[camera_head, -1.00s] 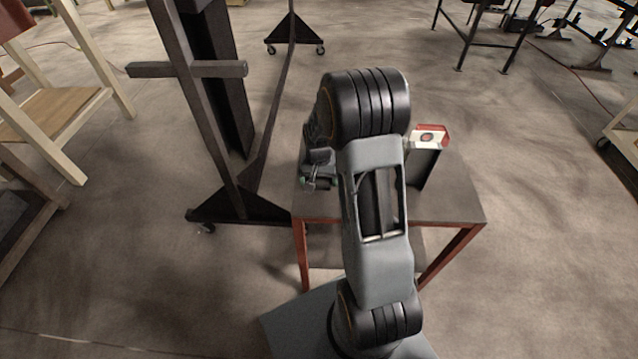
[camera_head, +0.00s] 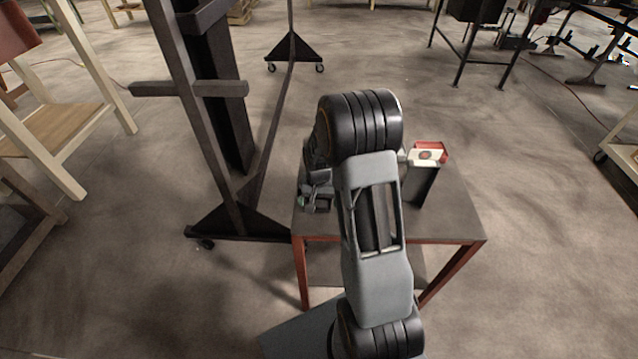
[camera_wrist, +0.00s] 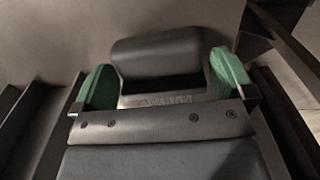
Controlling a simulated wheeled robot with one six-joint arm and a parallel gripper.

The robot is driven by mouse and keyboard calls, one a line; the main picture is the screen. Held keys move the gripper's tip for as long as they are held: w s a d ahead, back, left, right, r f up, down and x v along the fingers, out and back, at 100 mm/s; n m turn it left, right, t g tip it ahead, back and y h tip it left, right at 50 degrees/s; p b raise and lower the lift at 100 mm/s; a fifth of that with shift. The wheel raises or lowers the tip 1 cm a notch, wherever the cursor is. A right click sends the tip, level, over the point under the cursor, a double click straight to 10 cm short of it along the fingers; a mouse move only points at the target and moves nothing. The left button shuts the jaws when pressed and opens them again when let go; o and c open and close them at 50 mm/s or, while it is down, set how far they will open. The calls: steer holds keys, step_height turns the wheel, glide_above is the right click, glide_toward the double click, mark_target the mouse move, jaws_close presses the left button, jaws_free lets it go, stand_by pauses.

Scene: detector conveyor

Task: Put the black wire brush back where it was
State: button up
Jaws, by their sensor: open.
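My gripper (camera_head: 317,202) is over the left part of the small dark-topped table (camera_head: 450,215), partly hidden by my arm in the head view. In the wrist view its two green-padded fingers (camera_wrist: 164,80) stand wide apart. A dark, rounded block (camera_wrist: 158,54) shows between and beyond them, with a gap on either side. I cannot tell whether this is the black wire brush or part of my gripper. No wire brush can be made out for sure in the head view; my arm hides the middle of the tabletop.
A red and white box (camera_head: 428,153) sits on a dark upright support (camera_head: 420,186) right of my arm. A dark metal frame (camera_head: 235,215) on casters stands close at the table's left. A wooden stand (camera_head: 60,130) is farther left. The floor right of the table is clear.

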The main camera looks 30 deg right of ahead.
mark_target(319, 200)
step_height(319, 200, up, 12)
steer(key=b, duration=0.1)
steer(key=s+a+r+n+t, duration=0.2)
steer(key=s+a+r+n, duration=0.1)
steer(key=s, duration=0.5)
steer(key=s+a+r+n+t, duration=0.2)
steer(key=s+a+r, duration=0.3)
steer(key=s, duration=0.3)
steer(key=shift+a+r+n, duration=0.35)
steer(key=shift+a+n, duration=0.05)
steer(key=shift+a, duration=0.4)
